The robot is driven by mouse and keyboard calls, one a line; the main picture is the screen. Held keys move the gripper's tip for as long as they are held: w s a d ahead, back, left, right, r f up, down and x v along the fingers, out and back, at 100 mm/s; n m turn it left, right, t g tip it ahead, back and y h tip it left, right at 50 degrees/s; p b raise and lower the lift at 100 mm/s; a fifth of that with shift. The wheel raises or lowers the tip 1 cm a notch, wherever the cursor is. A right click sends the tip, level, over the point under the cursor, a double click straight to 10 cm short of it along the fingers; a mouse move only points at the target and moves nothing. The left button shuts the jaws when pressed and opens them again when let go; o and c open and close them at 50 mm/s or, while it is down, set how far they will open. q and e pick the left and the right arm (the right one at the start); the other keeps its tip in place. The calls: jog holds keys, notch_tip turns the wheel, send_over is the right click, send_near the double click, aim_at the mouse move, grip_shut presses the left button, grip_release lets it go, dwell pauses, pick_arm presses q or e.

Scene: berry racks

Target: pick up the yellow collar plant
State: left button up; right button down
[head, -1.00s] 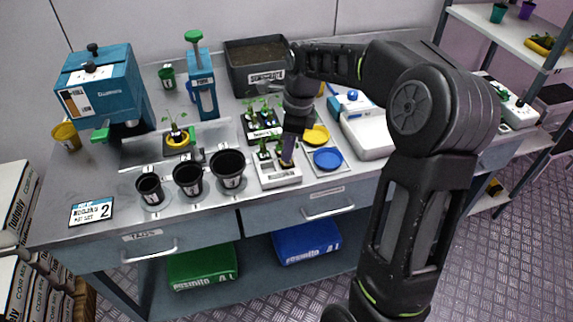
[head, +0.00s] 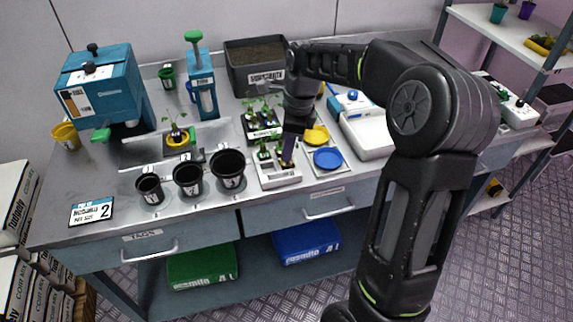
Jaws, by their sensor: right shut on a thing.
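My right gripper (head: 288,152) points down over the white rack (head: 281,181) at the front middle of the bench. It is shut on the yellow collar plant (head: 287,163), which is low at the rack's right side and mostly hidden by the fingers. I cannot tell whether the plant is clear of its slot. Another small green plant (head: 263,152) stands to its left in the same rack. My left gripper is not in view.
Three black pots (head: 188,179) stand left of the rack. A seedling tray (head: 262,130) is behind it, and yellow (head: 317,134) and blue (head: 327,158) dishes are to its right. A seedling in a yellow holder (head: 178,138) sits farther left.

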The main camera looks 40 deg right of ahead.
jog(key=shift+r, duration=0.1)
notch_tip(320, 180, up, 10)
dwell(0.6)
dwell(0.4)
